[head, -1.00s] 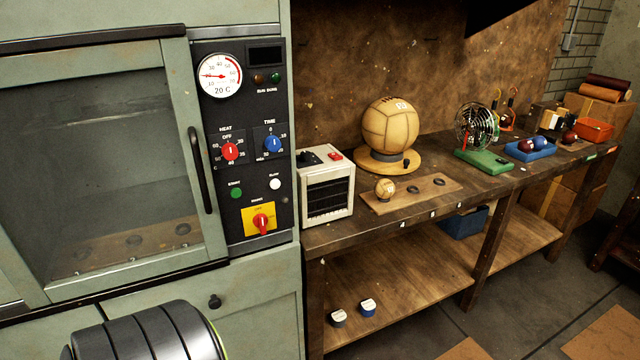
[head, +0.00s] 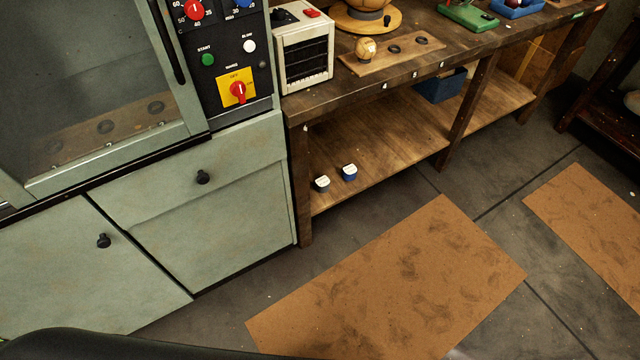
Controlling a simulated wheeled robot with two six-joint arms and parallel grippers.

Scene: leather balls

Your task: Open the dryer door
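The dryer door (head: 150,148) is at the upper left, a pale green frame around a dark glass window (head: 75,70). It looks shut against the cabinet. Its black vertical handle (head: 168,45) runs along the door's right side, with its top cut off by the picture edge. Through the glass I see a wooden board with round dark recesses inside. The dryer's control panel (head: 228,65) is right of the door, with knobs, buttons and a red switch on a yellow plate. Neither of my grippers shows in the head view.
Below the door are green cabinet fronts with black knobs (head: 203,177). A wooden workbench (head: 400,82) stands to the right, holding a white heater box (head: 304,52) and a small ball (head: 366,49). Brown mats (head: 400,285) lie on the open dark floor.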

